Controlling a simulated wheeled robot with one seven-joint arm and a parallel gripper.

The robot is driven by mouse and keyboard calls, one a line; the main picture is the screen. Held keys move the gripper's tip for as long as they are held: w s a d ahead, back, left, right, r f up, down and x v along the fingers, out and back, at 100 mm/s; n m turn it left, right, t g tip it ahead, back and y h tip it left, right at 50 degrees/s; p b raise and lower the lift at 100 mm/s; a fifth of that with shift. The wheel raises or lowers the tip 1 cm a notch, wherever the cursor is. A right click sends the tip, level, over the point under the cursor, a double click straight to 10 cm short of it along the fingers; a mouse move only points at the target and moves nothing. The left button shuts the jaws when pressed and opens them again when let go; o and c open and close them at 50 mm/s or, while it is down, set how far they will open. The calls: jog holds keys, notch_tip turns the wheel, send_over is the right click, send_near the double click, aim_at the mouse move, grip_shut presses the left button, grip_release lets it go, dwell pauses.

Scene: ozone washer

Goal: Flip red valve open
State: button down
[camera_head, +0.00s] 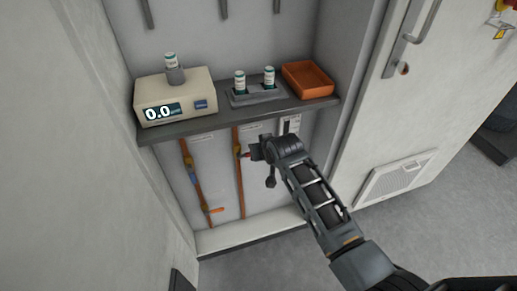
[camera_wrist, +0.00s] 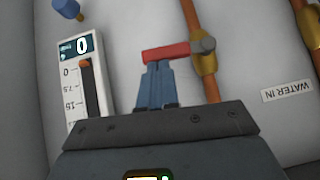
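The red valve handle (camera_wrist: 166,52) lies roughly level in the wrist view, joined to a brass fitting (camera_wrist: 203,55) on a copper pipe. In the head view a small red bit of it (camera_head: 245,155) shows just left of my gripper (camera_head: 256,152), at the pipe below the shelf. In the wrist view my gripper's two blue-grey fingers (camera_wrist: 158,70) stand close together, with their tips at the handle. The handle crosses the line of both tips rather than sitting visibly between them. Whether they touch it is unclear.
A slider gauge (camera_wrist: 85,85) reading 0 and a blue knob (camera_wrist: 67,8) are near the handle. A "WATER IN" label (camera_wrist: 287,91) is on the wall. Above, a shelf (camera_head: 210,122) holds a scale (camera_head: 177,97), vials and an orange tray (camera_head: 307,80). An orange-handled pipe (camera_head: 198,185) is left.

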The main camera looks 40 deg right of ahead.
notch_tip(320, 180, down, 10)
jog(key=a+m+t+y+b, duration=0.2)
jog(key=m+t+y+b, duration=0.4)
jog(key=b, duration=1.6)
jog(key=m+y, duration=0.1)
jog(key=y, duration=0.2)
jog(key=shift+w+r+m+t+y, duration=0.25)
jog(key=shift+w+m+t+y, duration=0.1)
jog(key=shift+m+t+y, duration=0.05)
jog(key=shift+a, duration=0.25)
